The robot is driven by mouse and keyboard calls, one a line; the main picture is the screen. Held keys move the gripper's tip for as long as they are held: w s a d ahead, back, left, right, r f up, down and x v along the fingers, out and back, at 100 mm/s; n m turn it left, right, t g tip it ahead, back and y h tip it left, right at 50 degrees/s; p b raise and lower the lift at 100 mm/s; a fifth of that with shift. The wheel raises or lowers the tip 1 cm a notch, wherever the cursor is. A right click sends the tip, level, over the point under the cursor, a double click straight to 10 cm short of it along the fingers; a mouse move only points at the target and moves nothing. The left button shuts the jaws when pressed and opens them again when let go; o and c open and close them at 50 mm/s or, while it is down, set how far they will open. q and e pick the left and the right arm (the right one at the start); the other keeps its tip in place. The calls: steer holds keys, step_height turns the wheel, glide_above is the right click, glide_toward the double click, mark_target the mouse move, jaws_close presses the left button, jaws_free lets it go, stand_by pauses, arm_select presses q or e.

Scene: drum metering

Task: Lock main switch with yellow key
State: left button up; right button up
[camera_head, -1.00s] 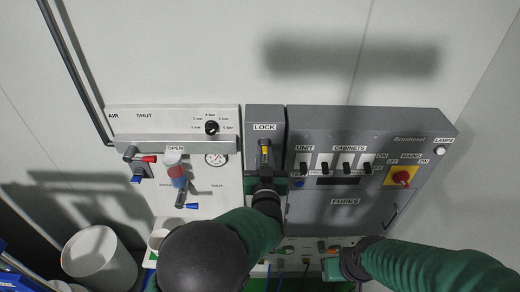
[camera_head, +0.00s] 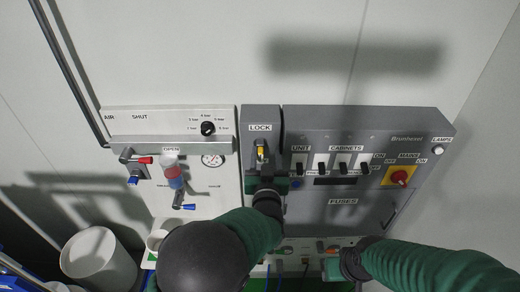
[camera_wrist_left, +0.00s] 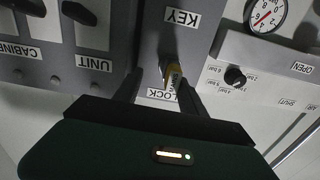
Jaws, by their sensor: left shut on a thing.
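The yellow key (camera_head: 261,152) is upright at the grey LOCK panel (camera_head: 262,114), just below the LOCK label. My left gripper (camera_head: 263,168) is shut on it. In the left wrist view the yellow key (camera_wrist_left: 172,76) sits between the two dark fingers (camera_wrist_left: 160,88), near the KEY and LOCK labels. How far the key is in the lock is hidden. The main switch (camera_head: 399,177), a red knob on a yellow plate, is on the grey cabinet at the right. My right gripper (camera_head: 335,268) is low, under the cabinet; its fingers cannot be made out clearly.
The air panel (camera_head: 200,145) with red and blue levers and a gauge (camera_head: 212,160) is left of the lock. Black UNIT and CABINETS switches (camera_head: 320,166) are close to its right. A white bin (camera_head: 97,256) stands at lower left.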

arm_select(q)
steer(key=shift+s+a, duration=0.1)
steer(key=shift+a, duration=0.3)
arm_select(e)
steer(key=shift+a, duration=0.1)
arm_select(q)
steer(key=s+b, duration=0.7)
steer(key=s, duration=1)
steer(key=w+a+f+g+h+b, duration=0.1)
steer(key=a+f+g+b, duration=0.25)
steer(key=f, duration=0.75)
steer(key=w+a+f+g+h+b, duration=0.1)
steer(key=a+f+g+b, duration=0.3)
steer(key=f, duration=0.6)
steer(key=s+a+f+g+y+b, duration=0.2)
steer(key=s+a+f+g+b, duration=0.3)
steer(key=s+a+f+g, duration=0.3)
steer(key=shift+s+a+f, duration=2.4)
steer(key=shift+s+f, duration=0.25)
steer(key=shift+f, duration=0.05)
arm_select(e)
steer(key=s+x, duration=0.2)
steer(key=x, duration=0.7)
steer(key=s+f+x, duration=0.1)
steer(key=s+x, duration=0.1)
steer(key=x, duration=0.8)
steer(key=shift+d, duration=0.3)
